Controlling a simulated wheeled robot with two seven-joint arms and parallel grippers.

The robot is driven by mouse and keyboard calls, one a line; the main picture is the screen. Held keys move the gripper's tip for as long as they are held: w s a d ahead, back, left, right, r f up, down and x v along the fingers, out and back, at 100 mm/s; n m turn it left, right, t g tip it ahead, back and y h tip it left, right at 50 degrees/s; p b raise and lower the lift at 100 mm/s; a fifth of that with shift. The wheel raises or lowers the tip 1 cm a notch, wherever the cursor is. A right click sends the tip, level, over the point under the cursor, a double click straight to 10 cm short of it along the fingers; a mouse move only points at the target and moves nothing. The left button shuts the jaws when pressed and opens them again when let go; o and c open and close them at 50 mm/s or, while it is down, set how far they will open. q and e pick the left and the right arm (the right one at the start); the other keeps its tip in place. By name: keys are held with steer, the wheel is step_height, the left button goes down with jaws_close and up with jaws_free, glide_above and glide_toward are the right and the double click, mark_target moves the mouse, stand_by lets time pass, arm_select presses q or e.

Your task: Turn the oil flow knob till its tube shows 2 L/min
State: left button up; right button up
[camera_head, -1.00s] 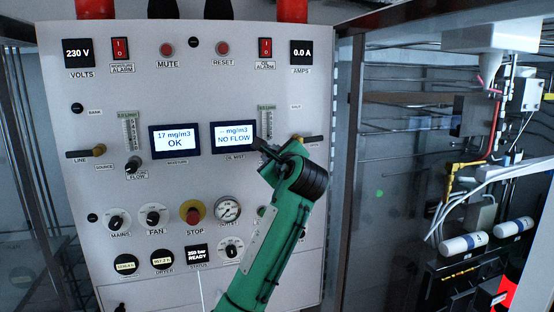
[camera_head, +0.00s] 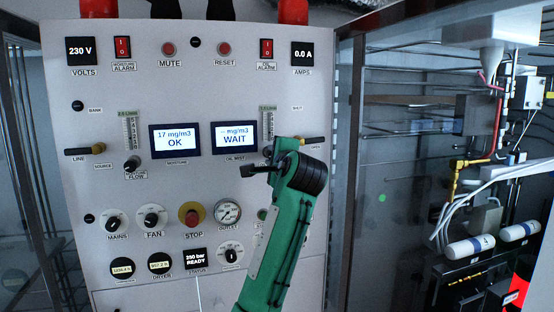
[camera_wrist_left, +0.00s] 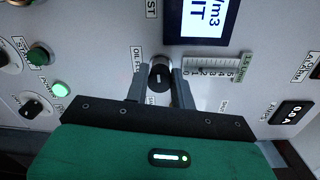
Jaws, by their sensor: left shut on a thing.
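The oil flow knob (camera_wrist_left: 160,77) is a dark round knob with a pale mark, seen in the left wrist view. My left gripper (camera_wrist_left: 159,84) is shut on it, one finger on each side. In the head view my left gripper (camera_head: 259,163) is at the panel below the oil tube (camera_head: 267,125) and largely hides the knob. The oil tube's scale (camera_wrist_left: 216,69) shows numbers from 0 to 5 in the left wrist view; I cannot make out its float level. The oil mist display (camera_head: 234,138) reads "-- mg/m3 WAIT". My right gripper is not in view.
The moisture display (camera_head: 175,142) reads 17 mg/m3 OK. The moisture flow knob (camera_head: 132,163) and moisture tube (camera_head: 130,130) are to the left. The red stop button (camera_head: 192,218) is lower down.

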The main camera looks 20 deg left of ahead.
arm_select(q)
steer(key=shift+r, duration=0.4)
steer(key=o, duration=0.7)
steer(key=shift+c, duration=0.2)
steer(key=o, duration=0.3)
steer(key=shift+d, duration=0.15)
steer(key=b+v, duration=0.6)
steer(key=v, duration=0.8)
steer(key=shift+d+f, duration=0.1)
steer(key=shift+d, duration=0.05)
steer(key=shift+w, duration=0.1)
